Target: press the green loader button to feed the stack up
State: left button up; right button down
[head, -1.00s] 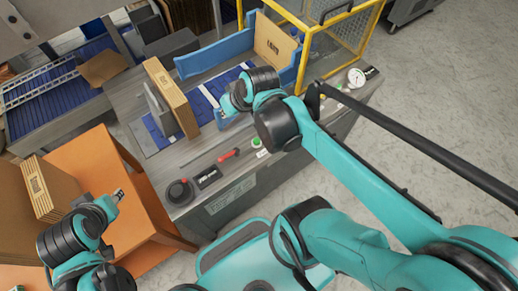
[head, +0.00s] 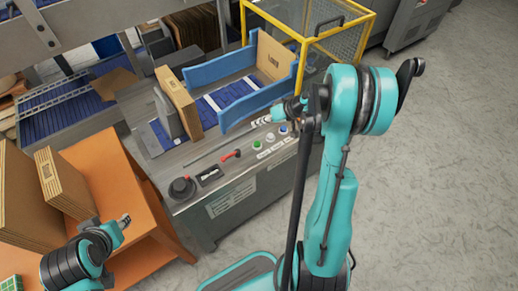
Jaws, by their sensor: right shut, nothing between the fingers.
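The green loader button (head: 257,145) sits on the front strip of the machine's control panel, left of a white button (head: 270,137) and a blue button (head: 283,128). My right gripper (head: 256,123) is shut and empty. It appears just behind the button row, up and slightly left of the white button, apart from the green button in the picture. My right wrist hides part of the panel's right end. A cardboard stack (head: 179,98) stands upright against a grey plate on the loader. My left gripper (head: 126,219) is over the orange table; its finger gap is too small to judge.
The orange table (head: 110,165) holds cardboard stacks (head: 62,185) at the left. A black knob (head: 182,188) and a red-handled lever (head: 231,155) are on the panel's left part. Blue guide rails (head: 219,67) and a yellow cage (head: 305,38) stand behind. Floor is clear at right.

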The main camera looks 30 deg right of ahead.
aim_at(259, 144)
jog(key=shift+d+f, duration=0.1)
dwell(0.3)
notch_tip(259, 144, down, 9)
jog(key=b, duration=0.6)
jog(key=shift+b, duration=0.35)
dwell(1.0)
jog(key=shift+f+b, duration=0.3)
jog(key=shift+b, duration=0.15)
